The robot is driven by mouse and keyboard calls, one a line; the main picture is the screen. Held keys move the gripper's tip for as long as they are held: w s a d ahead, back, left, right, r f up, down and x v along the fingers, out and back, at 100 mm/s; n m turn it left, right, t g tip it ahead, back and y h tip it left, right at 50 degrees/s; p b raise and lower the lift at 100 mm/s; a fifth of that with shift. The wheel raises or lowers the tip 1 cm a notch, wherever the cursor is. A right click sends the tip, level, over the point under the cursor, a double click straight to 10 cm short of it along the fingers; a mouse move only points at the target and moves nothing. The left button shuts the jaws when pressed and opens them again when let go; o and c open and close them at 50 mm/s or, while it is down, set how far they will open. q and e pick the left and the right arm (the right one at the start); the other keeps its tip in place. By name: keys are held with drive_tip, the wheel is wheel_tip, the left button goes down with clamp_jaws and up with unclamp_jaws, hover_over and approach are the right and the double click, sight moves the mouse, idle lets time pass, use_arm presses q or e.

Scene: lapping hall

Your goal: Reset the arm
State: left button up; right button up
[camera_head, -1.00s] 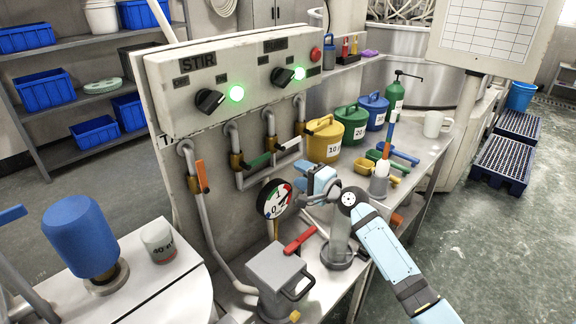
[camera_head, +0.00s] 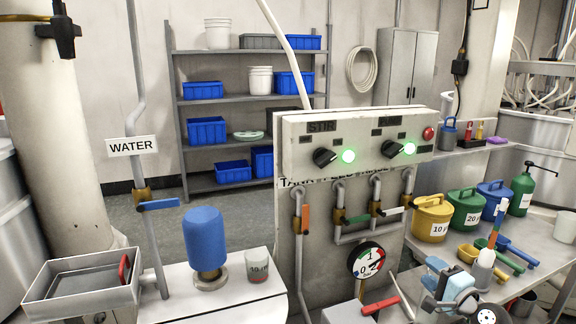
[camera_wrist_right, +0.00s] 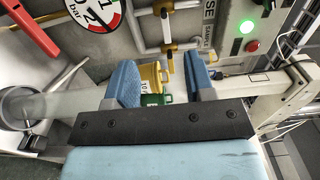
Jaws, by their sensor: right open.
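My right gripper (camera_head: 440,278) shows at the lower right of the head view, with light-blue fingers in front of the bench and right of the pressure gauge (camera_head: 366,260). In the right wrist view its two blue fingers (camera_wrist_right: 163,84) stand apart with nothing held between them. The yellow tub (camera_wrist_right: 150,73) and green tub (camera_wrist_right: 155,99) show beyond the gap. The rest of my right arm is mostly cut off at the bottom edge of the head view. My left gripper is in neither view.
The control panel (camera_head: 355,125) with two lit green lamps stands behind the gripper. A red lever (camera_head: 380,305) lies close at its left. Yellow (camera_head: 431,218), green (camera_head: 466,209) and blue (camera_head: 495,200) tubs stand at right. A blue cylinder (camera_head: 205,240) and a cup (camera_head: 257,266) stand left.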

drive_tip(key=s+a+f+n+g+h, duration=0.1)
drive_tip(key=s+a+f+n+g, duration=0.2)
drive_tip(key=s+f, duration=0.35)
drive_tip(key=s+a+f+n, duration=0.3)
drive_tip(key=s+a+f, duration=0.25)
drive_tip(key=f, duration=0.25)
drive_tip(key=s+a+f+n+g+h, duration=0.1)
drive_tip(key=s+a+f+n, duration=0.15)
drive_tip(key=s, duration=0.45)
drive_tip(key=s+a+f+n+g, duration=0.15)
drive_tip(key=s+f+n, duration=0.25)
drive_tip(key=s, duration=0.4)
drive_tip(key=s+a+f+n+g+h, duration=0.1)
drive_tip(key=s+a+f+n, duration=0.2)
drive_tip(key=s, duration=0.4)
use_arm(q)
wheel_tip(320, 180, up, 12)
drive_tip(key=p, duration=1.4)
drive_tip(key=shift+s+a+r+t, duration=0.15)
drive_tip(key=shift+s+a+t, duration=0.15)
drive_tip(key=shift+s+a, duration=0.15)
use_arm(e)
wheel_tip(320, 180, up, 12)
drive_tip(key=s+n, duration=0.1)
drive_tip(key=s, duration=0.1)
drive_tip(key=shift+s+r, duration=0.15)
